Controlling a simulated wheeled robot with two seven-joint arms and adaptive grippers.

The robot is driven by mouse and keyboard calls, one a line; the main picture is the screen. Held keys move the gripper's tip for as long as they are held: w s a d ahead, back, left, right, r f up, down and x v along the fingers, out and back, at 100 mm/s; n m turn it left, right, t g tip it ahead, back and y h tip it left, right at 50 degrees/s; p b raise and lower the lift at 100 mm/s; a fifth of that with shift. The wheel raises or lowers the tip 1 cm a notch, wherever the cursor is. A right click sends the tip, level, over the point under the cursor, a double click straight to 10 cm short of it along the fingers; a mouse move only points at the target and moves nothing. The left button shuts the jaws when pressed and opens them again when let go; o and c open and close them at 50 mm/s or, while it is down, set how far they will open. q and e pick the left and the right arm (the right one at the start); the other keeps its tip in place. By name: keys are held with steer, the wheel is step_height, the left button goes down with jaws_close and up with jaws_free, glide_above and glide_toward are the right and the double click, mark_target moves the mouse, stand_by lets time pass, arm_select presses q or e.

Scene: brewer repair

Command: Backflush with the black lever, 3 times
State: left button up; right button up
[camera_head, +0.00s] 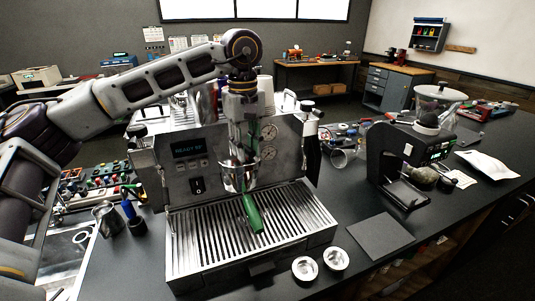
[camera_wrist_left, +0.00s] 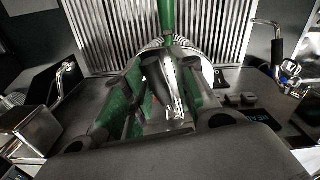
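The espresso machine (camera_head: 185,185) stands on the dark counter, its display lit with "READY" and a partly readable number. A portafilter with a green handle (camera_head: 252,213) sits under the group head, its handle pointing forward over the drip grate. The handle also shows at the top of the left wrist view (camera_wrist_left: 166,18). My left gripper (camera_head: 243,125) reaches down over the machine at the group head. In the left wrist view its green-padded fingers (camera_wrist_left: 160,100) stand either side of a dark and shiny metal part, seemingly the lever. Whether they grip it is unclear. My right gripper is out of view.
Two small metal baskets (camera_head: 305,268) and a dark mat (camera_head: 380,236) lie in front of the machine. A black grinder (camera_head: 410,155) stands to the right. A steel pitcher (camera_head: 108,218) stands at the left. Black-handled side wands (camera_head: 312,145) flank the machine.

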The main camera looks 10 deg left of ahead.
arm_select(q)
steer(key=shift+s+a+m, duration=0.35)
steer(key=shift+a+m, duration=0.05)
steer(key=shift+m, duration=0.3)
steer(key=shift+s+a+m, duration=0.3)
steer(key=shift+a+m, duration=0.1)
steer(key=shift+m, duration=0.3)
steer(key=shift+s+a+m, duration=0.2)
steer(key=shift+a+m, duration=0.25)
steer(key=shift+m, duration=0.35)
